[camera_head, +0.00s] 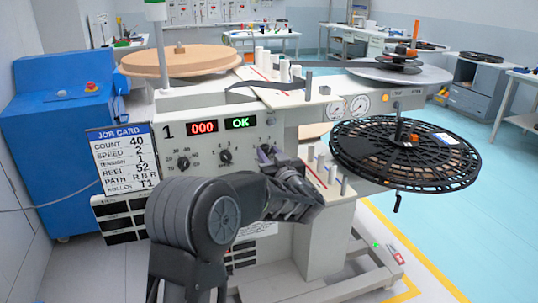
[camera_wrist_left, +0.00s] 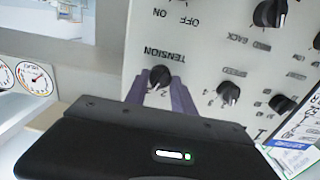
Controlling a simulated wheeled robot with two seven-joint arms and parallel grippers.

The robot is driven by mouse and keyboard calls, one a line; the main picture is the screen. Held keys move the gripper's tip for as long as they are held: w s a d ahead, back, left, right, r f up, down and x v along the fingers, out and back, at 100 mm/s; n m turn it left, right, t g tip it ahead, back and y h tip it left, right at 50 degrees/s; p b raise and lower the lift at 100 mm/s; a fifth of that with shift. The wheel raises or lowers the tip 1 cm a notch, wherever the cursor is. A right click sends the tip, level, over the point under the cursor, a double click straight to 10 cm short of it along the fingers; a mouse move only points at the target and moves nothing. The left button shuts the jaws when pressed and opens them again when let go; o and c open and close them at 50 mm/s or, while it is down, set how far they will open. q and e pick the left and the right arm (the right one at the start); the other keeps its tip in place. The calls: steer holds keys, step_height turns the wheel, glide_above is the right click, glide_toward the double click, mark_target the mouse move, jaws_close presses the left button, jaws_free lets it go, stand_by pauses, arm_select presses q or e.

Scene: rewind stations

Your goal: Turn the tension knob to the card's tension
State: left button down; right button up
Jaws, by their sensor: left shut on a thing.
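The tension knob (camera_wrist_left: 160,76) is a small black knob under the upside-down label TENSION in the left wrist view. My left gripper (camera_wrist_left: 161,92) has its two purple fingers around it and is shut on it. Which number the knob points at is unclear. The job card (camera_head: 122,160) on the left appears to read tension 1, with speed 2 above it. My right gripper is not in view.
The speed knob (camera_head: 225,157) and another knob (camera_head: 183,162) sit left of my fingers. Displays (camera_head: 221,126) above read 000 and OK. A black reel (camera_head: 405,152) and upright roller pins (camera_head: 332,174) stand to the right. A blue cabinet (camera_head: 62,140) stands at the left.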

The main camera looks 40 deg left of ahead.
arm_select(q)
steer(key=n+b, duration=0.4)
steer(key=n, duration=0.1)
steer(key=shift+f+n, duration=0.2)
steer(key=shift+n, duration=0.1)
steer(key=n+b, duration=0.5)
steer(key=n, duration=0.1)
steer(key=shift+s+f, duration=0.1)
steer(key=n+b, duration=0.2)
steer(key=n, duration=0.1)
steer(key=shift+b, duration=0.35)
steer(key=shift+n+b, duration=1.3)
steer(key=shift+n, duration=0.5)
steer(key=c, duration=1.1)
jaws_free()
steer(key=shift+r, duration=0.2)
steer(key=shift+o, duration=0.2)
